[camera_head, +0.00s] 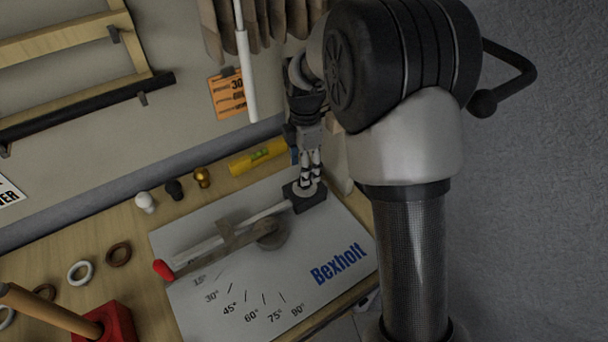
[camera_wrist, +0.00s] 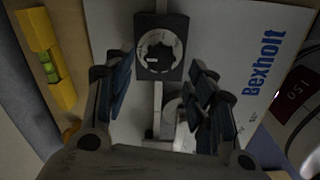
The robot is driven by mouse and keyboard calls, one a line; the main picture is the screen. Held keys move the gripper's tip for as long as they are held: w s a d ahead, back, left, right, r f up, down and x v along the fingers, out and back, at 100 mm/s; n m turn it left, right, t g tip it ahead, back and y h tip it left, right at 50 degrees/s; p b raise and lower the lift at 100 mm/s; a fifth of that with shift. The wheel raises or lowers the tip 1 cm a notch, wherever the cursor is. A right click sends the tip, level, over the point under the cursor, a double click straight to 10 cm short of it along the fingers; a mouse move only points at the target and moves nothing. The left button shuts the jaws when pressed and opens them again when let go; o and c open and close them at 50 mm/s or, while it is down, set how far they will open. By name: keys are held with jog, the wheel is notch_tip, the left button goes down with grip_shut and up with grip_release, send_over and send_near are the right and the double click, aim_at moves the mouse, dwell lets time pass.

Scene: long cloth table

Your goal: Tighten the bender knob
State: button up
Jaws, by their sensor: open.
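The bender knob (camera_head: 304,189) is a pale round knob on a dark block at the upper right of the white Bexholt bender plate (camera_head: 215,300). In the wrist view the knob (camera_wrist: 160,50) shows as a toothed ring facing the camera, near the top middle. My gripper (camera_head: 311,178) points down at the knob from just above it. In the wrist view its blue-padded fingers (camera_wrist: 160,68) are apart, one on each side, with the knob between them toward the top. I cannot tell whether they touch it. The bender lever (camera_head: 210,245) has a red tip and lies across the plate.
A yellow level (camera_head: 255,158) lies behind the plate, near the wall. Small white, black and brass knobs (camera_head: 174,189) stand left of it. Several rings (camera_head: 80,272) and a red block (camera_head: 113,322) with a wooden rod are at left. Tools hang on the wall above.

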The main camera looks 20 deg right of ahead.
notch_tip(320, 180, down, 4)
jog(key=shift+f+b, duration=0.1)
jog(key=shift+b, duration=0.45)
jog(key=shift+c, duration=0.3)
jog(key=c, duration=1)
